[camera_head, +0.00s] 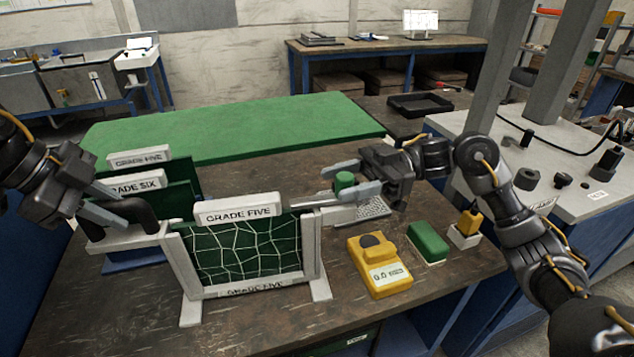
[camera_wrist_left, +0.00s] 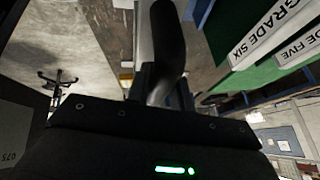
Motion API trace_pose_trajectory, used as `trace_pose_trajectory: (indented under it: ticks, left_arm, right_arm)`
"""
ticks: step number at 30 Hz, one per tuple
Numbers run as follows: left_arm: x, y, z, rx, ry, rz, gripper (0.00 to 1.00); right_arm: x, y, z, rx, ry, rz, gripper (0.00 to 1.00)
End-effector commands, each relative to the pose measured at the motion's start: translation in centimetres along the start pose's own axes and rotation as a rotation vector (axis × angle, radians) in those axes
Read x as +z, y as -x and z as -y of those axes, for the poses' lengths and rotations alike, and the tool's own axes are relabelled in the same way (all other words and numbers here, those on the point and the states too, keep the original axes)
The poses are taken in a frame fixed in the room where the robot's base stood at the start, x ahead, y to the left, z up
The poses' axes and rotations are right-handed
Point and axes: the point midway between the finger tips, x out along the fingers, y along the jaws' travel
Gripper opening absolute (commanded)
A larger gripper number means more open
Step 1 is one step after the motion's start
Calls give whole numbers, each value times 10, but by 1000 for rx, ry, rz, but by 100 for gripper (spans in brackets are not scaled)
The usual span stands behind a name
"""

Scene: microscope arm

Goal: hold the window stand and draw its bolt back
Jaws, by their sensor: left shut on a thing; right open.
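The window stand (camera_head: 311,247) is a white frame around a green panel with pale crack-like lines, labelled GRADE FIVE. It stands upright on the table. A black curved handle (camera_head: 137,213) rises at its left side. My left gripper (camera_head: 112,203) is shut on this handle, and the left wrist view shows the handle (camera_wrist_left: 168,40) between the fingers. A green knob (camera_head: 344,181), which looks like the bolt's, is at the stand's upper right. My right gripper (camera_head: 335,185) is open, pointing left, with its fingers on either side of the knob. I cannot tell whether they touch it.
A yellow meter (camera_head: 379,267), a green block (camera_head: 428,242) and a small yellow item in a white holder (camera_head: 466,234) lie to the right of the stand. Dark green panels labelled GRADE SIX (camera_head: 134,184) and GRADE FIVE (camera_head: 139,159) stand behind left. A green mat (camera_head: 240,125) covers the back.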

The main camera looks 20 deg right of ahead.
Motion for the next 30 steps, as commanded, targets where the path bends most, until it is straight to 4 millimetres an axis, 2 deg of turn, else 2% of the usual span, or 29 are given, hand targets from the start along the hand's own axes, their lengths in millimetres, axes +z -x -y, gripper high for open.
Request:
trace_pose_trajectory:
  ticks: [6, 16, 27, 30]
  left_arm:
    - [0, 0, 0, -1, 0, -1, 0]
    - [0, 0, 0, -1, 0, -1, 0]
    - [0, 0, 0, -1, -1, -1, 0]
    - [0, 0, 0, -1, -1, -1, 0]
  right_arm:
    - [0, -20, 0, -1, 1, 0, 50]
    - [0, -23, 0, 1, 1, 0, 50]
    - [0, -22, 0, 1, 1, 0, 2]
    - [0, -22, 0, 1, 1, 0, 0]
